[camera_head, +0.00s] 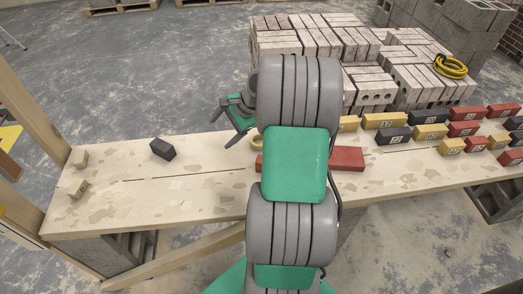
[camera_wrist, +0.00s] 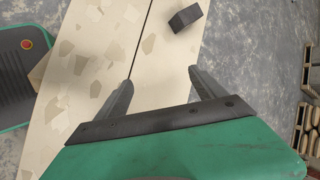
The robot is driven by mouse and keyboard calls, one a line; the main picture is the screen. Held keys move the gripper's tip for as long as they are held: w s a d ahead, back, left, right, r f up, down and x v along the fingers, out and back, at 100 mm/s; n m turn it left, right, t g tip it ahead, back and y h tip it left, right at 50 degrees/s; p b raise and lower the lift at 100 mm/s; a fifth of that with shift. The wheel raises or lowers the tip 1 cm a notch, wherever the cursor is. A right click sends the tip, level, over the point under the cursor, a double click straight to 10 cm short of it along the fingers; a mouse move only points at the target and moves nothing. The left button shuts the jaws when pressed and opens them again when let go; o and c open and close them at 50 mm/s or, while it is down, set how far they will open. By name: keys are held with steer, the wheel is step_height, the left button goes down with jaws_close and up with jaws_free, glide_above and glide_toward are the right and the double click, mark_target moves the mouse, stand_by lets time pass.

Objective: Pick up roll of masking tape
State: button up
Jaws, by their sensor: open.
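A pale yellow ring that looks like the roll of masking tape (camera_head: 256,142) lies on the plank table (camera_head: 215,190) in the head view. My arm hides its right part. My gripper (camera_head: 224,122) is open above the table's back edge, to the left of the ring and apart from it. In the wrist view my gripper (camera_wrist: 157,78) has its two fingers spread with nothing between them. The tape does not show in the wrist view.
A dark block (camera_head: 163,149) lies on the left of the table; it also shows in the wrist view (camera_wrist: 185,17). A long red block (camera_head: 347,158) lies right of my arm. Coloured blocks (camera_head: 430,131) line the right. Pale bricks (camera_head: 320,40) are stacked behind.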

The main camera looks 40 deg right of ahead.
steer(key=shift+o, duration=0.8)
steer(key=s+d+f+m+t+b, duration=0.1)
steer(key=d+f+m+t, duration=0.1)
steer(key=d+f+m, duration=0.3)
steer(key=d+f, duration=0.2)
steer(key=d, duration=0.2)
steer(key=shift+s+m+y, duration=0.3)
steer(key=shift+s, duration=0.05)
steer(key=s+d+f+m+t, duration=0.1)
steer(key=s+d+m, duration=0.1)
steer(key=d, duration=0.1)
steer(key=s+d+f+m+t+b, duration=0.1)
steer(key=d+f+m, duration=0.1)
steer(key=d+m, duration=0.1)
steer(key=s+d+f+m+t+b, duration=0.1)
steer(key=s+d+f+m, duration=0.1)
steer(key=d, duration=0.1)
steer(key=shift+s+f, duration=0.1)
steer(key=shift+s, duration=0.25)
steer(key=shift+s+d+f+m+t, duration=0.1)
steer(key=shift+d+f+m+t, duration=0.15)
steer(key=shift+m, duration=0.25)
steer(key=x, duration=0.7)
steer(key=shift+w+d+r+b, duration=0.15)
steer(key=shift+w+b, duration=0.2)
steer(key=shift+w, duration=0.1)
steer(key=c, duration=1.5)
